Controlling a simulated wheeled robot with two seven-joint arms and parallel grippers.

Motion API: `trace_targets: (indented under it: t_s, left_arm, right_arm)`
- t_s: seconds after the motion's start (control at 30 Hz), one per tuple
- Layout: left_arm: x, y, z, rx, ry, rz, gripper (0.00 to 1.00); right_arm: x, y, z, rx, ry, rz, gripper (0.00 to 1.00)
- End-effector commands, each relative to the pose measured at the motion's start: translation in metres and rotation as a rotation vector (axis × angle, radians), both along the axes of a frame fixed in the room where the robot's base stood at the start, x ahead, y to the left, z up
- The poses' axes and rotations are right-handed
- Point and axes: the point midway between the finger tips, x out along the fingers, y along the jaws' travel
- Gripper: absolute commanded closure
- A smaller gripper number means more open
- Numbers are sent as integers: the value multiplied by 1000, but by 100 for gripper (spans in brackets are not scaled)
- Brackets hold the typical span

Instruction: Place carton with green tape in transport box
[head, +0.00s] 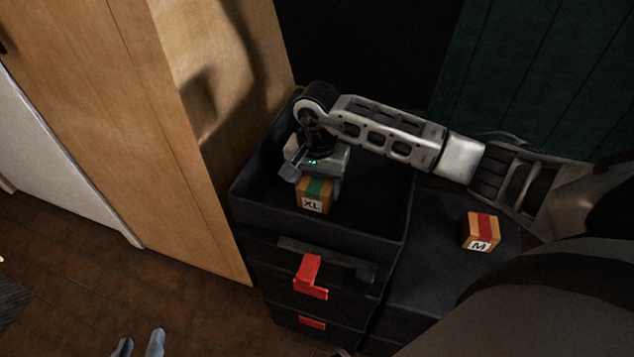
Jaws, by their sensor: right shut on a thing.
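The carton with green tape (313,196), marked XL, is a small brown box in the head view. My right gripper (319,178) points down and is shut on it from above. The carton is within the open top of the black transport box (318,229), near its front wall; I cannot tell whether it touches the box floor. The fingers and part of the carton's top are hidden by the gripper body. My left gripper (139,346) shows only its two fingertips at the bottom edge, apart and empty, over the floor.
A carton with red tape (480,231), marked M, sits on the dark surface (437,237) right of the box. The box's front has red latches (311,277). A wooden panel (213,110) stands close on the left. Brown floor (160,285) is free at lower left.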

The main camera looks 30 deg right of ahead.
Motion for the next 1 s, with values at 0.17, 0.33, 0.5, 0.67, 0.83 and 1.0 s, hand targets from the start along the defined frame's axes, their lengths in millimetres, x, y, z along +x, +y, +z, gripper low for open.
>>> trace_targets:
  t_s: [0.17, 0.33, 0.5, 0.67, 0.83, 1.0]
  left_arm:
    - [-1, 0, -4, 0, 6, -1, 64]
    - [-1, -1, -4, 0, 7, -2, 64]
    - [0, -1, 1, -1, 5, -2, 64]
    - [0, -1, 4, -1, -2, -1, 64]
    - [0, -1, 6, -2, 1, -1, 64]
    - [0, 0, 5, -1, 6, -1, 64]
  right_arm:
    - [0, 0, -2, 0, 0, 1, 17]
    - [0, 0, -2, 0, 0, 0, 17]
    - [0, 0, 2, 1, 1, 0, 17]
    - [1, -1, 22, -2, -4, 0, 17]
    - [1, -1, 60, -2, -6, 0, 17]
    - [1, 0, 93, -1, -3, 1, 17]
